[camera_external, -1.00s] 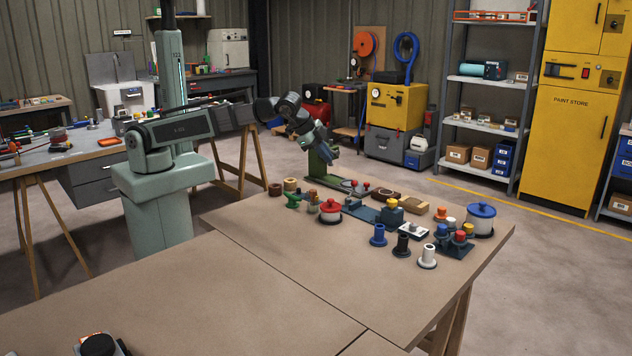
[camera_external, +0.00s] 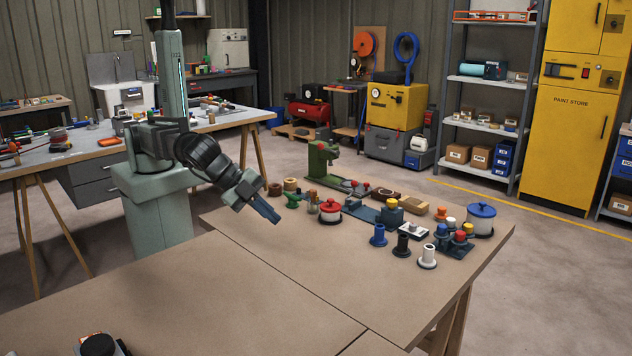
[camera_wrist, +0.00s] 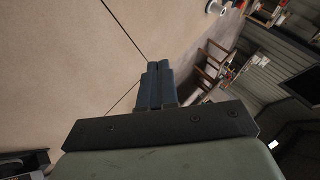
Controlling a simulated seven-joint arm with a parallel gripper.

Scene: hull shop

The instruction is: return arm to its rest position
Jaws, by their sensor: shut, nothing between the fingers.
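My gripper (camera_external: 268,212) hangs over the left rear edge of the brown table (camera_external: 290,265) in the external view, pointing down and to the right. Its blue fingers are closed together with nothing between them. In the wrist view my gripper (camera_wrist: 159,66) also shows its two fingers side by side and touching, with bare table top beyond.
A red-lidded pot (camera_external: 330,211), a green machine (camera_external: 322,160), blue, black and white flanged pieces, and a blue-lidded pot (camera_external: 481,220) stand on the table's right part. A dark object (camera_external: 99,345) sits at the front left. The table's middle is bare.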

